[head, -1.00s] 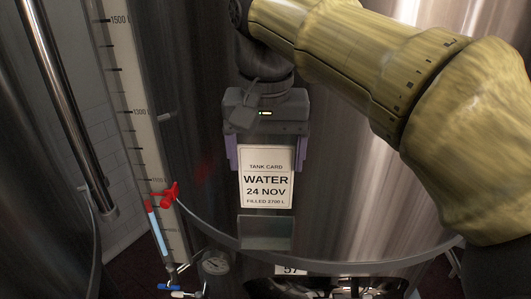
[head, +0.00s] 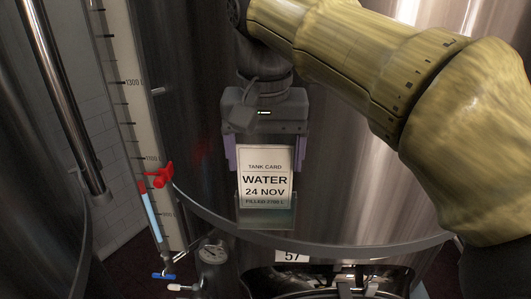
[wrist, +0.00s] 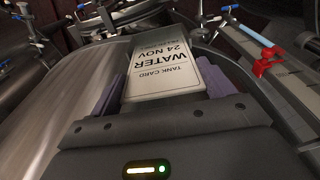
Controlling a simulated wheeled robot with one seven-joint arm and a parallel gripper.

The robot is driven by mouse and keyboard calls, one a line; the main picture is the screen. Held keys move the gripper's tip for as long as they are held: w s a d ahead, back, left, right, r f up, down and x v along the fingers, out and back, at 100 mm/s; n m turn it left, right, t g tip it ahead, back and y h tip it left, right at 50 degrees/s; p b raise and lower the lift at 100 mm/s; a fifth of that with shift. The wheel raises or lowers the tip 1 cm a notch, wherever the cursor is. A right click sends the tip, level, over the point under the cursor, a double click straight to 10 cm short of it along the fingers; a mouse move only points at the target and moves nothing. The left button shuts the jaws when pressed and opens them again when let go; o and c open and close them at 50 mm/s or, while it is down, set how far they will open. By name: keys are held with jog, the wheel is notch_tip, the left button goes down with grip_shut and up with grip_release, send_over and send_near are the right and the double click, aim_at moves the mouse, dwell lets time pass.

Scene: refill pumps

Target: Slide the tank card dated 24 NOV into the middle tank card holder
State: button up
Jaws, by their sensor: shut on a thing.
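The tank card (head: 265,178) reads WATER, 24 NOV, and stands upright in front of the steel tank. My gripper (head: 264,155) is shut on its upper end, with a purple finger at each side. The card's lower edge is behind the clear front of the tank card holder (head: 265,215), and the FILLED line shows through it. The holder's lower part looks empty below the card. In the wrist view the card (wrist: 165,70) extends away from the purple fingers (wrist: 165,92), its far end hard to make out.
A level gauge with a red clamp (head: 159,175) and a blue-filled tube stands to the left. A curved metal band (head: 360,239) runs around the tank.

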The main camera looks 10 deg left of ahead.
aim_at(266, 172)
jog(key=shift+w+f+b, duration=0.1)
jog(key=shift+f+b, duration=1.15)
jog(key=shift+f, duration=0.75)
jog(key=shift+f, duration=0.25)
jog(key=o, duration=0.9)
jog(key=shift+r, duration=0.15)
notch_tip(266, 172, up, 17)
jog(key=s+p, duration=0.2)
jog(key=p, duration=0.4)
jog(key=shift+d, duration=0.2)
